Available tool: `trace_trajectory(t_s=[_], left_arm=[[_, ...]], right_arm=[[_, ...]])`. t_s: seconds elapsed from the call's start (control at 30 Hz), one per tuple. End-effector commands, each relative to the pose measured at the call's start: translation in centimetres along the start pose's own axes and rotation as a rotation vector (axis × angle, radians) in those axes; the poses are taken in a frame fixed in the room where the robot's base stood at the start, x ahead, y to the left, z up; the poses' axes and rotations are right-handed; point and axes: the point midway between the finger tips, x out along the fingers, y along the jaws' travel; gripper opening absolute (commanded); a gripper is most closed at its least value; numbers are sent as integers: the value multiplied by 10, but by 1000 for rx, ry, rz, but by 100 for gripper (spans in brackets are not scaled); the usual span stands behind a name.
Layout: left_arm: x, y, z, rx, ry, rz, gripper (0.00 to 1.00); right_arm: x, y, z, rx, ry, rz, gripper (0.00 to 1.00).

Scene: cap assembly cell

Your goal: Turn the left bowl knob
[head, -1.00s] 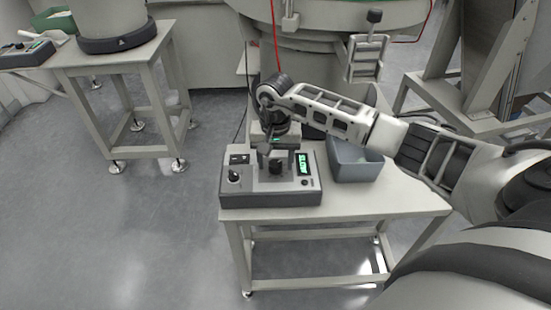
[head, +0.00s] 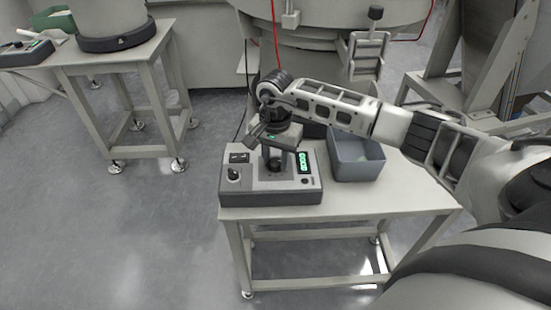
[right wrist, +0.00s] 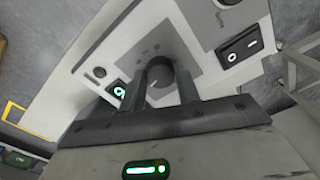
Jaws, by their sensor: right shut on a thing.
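A grey control box (head: 248,198) sits on the near table. Its middle dark knob (head: 276,168) is between the fingers of my right gripper (head: 275,159), which comes down from above. In the right wrist view the dark round knob (right wrist: 161,72), with a light pointer line, sits on a grey panel; the right gripper's fingers (right wrist: 160,84) are shut on its two sides. A lit green display (head: 304,162) is right of the knob; its text is hard to read. My left gripper is not in view.
Another table (head: 110,62) at far left holds a bowl base (head: 113,42) and a second control box (head: 24,55).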

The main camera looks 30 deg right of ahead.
Motion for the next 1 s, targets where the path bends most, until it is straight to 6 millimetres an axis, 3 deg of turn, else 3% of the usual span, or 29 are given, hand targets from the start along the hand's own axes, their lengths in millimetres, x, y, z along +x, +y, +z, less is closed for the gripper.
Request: trace_trajectory(t_s=[0.5,1.0], left_arm=[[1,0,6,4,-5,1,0],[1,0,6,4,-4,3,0]], right_arm=[[-1,0,-1,460,2,0,9],[-1,0,-1,670,2,-1,9]])
